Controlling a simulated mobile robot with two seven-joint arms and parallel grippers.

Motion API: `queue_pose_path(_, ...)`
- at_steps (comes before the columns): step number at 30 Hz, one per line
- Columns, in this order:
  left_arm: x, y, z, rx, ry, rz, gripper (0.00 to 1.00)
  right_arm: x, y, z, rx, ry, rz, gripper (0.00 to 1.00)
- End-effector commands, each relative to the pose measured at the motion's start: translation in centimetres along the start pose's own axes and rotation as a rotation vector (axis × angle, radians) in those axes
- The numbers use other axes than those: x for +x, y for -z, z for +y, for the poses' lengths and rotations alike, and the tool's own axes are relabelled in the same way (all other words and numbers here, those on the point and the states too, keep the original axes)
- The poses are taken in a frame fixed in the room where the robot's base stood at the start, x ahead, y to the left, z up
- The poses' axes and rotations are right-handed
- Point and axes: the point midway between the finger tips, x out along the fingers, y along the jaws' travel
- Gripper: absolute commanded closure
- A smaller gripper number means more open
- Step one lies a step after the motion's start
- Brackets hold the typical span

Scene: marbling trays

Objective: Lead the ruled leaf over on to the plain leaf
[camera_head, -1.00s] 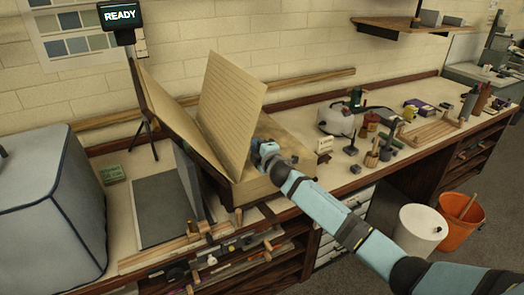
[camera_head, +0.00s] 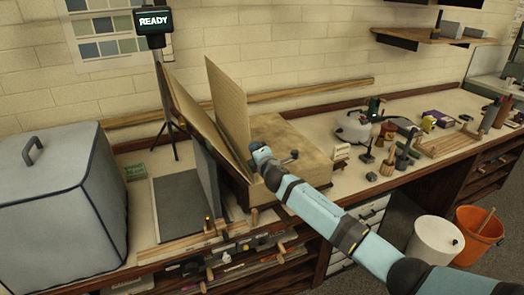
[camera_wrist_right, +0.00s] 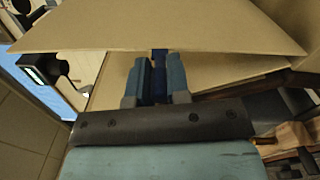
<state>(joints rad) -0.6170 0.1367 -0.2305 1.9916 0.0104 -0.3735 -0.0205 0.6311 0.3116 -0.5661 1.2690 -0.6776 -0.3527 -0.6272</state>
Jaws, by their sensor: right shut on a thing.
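A large open book stands on the bench in the head view. Its ruled leaf (camera_head: 229,105) stands nearly upright, turned almost edge-on. The plain leaf (camera_head: 196,118) leans up at the left, with a narrow gap between the two. My right gripper (camera_head: 262,154) is at the lower right edge of the ruled leaf, shut on it; its fingertips are hard to make out. In the right wrist view the ruled leaf (camera_wrist_right: 180,28) spans the top, just beyond my fingers (camera_wrist_right: 158,82). My left gripper is out of view.
The thick page block (camera_head: 298,140) lies right of the standing leaf. A grey upright board (camera_head: 207,182) and a flat dark panel (camera_head: 181,207) are in front at left. A covered box (camera_head: 60,215) fills the far left. Bottles and tools crowd the bench at right.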

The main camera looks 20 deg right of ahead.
Motion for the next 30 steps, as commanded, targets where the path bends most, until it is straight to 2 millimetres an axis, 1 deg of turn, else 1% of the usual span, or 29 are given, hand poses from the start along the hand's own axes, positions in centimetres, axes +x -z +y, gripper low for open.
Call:
queue_pose_path(4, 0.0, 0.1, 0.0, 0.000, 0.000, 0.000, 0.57, 0.1, 1.2, 0.3, -0.063, -0.001, 0.001, 1.00)
queue_pose_path(9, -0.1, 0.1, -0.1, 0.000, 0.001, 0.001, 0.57, 0.1, 2.0, 0.4, -0.112, -0.001, 0.000, 1.00)
queue_pose_path(25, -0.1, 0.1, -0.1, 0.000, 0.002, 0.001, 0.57, 0.1, 2.4, 0.4, -0.135, 0.000, 0.000, 1.00)
queue_pose_path(26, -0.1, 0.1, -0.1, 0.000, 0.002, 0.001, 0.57, 0.1, 2.4, 0.3, -0.135, 0.000, 0.000, 0.79)
queue_pose_path(27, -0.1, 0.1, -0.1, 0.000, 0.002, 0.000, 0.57, 0.1, 2.4, 0.3, -0.135, 0.000, 0.000, 0.70)
queue_pose_path(29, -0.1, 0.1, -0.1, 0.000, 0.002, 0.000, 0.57, 0.1, 2.4, 0.3, -0.135, 0.000, 0.000, 0.58)
queue_pose_path(30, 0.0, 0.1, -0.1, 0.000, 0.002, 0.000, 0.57, 0.1, 2.4, 0.3, -0.135, 0.000, 0.000, 0.58)
